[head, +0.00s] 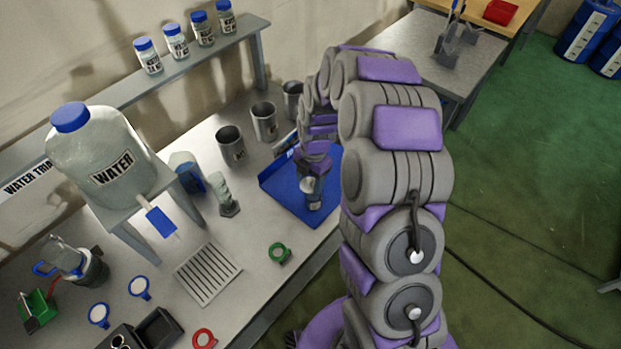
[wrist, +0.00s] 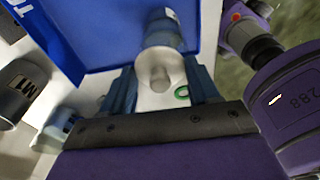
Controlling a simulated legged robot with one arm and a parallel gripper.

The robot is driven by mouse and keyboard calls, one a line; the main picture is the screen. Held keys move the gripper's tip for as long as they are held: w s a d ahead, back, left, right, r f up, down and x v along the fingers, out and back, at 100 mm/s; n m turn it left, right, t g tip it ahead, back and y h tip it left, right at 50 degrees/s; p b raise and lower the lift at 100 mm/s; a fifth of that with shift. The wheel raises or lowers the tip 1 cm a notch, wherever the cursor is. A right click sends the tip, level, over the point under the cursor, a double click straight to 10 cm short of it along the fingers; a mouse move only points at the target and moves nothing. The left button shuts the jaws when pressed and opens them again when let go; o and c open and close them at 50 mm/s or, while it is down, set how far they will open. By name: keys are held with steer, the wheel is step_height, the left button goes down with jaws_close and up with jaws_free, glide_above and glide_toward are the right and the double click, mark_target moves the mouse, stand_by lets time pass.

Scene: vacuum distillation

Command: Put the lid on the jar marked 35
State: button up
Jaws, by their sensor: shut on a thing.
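My gripper (head: 312,170) is low over the blue tray (head: 280,187) at the table's right edge. In the wrist view, my gripper's (wrist: 163,76) two blue fingers are either side of a pale round piece with a small knob (wrist: 160,72), which looks like a lid. A grey-blue cylinder with a small label (wrist: 163,30) is directly behind it; it looks like a jar. I cannot tell whether the two touch. The label is too small to read, so I cannot pick out the jar marked 35.
Blue-lidded jars (head: 148,56) stand on the back shelf. Metal cups (head: 264,121) stand behind the tray. A water jug (head: 100,155) on a stand is at left. A slotted plate (head: 207,274) and a green ring (head: 279,252) lie in front of the tray.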

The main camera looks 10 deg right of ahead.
steer(key=shift+a+f, duration=0.15)
steer(key=shift+a, duration=0.2)
steer(key=shift+d+f, duration=0.15)
steer(key=shift+d, duration=0.7)
steer(key=shift+a, duration=0.1)
steer(key=shift+a, duration=0.3)
steer(key=shift+d+f, duration=0.1)
steer(key=shift+d, duration=0.45)
steer(key=o, duration=1.1)
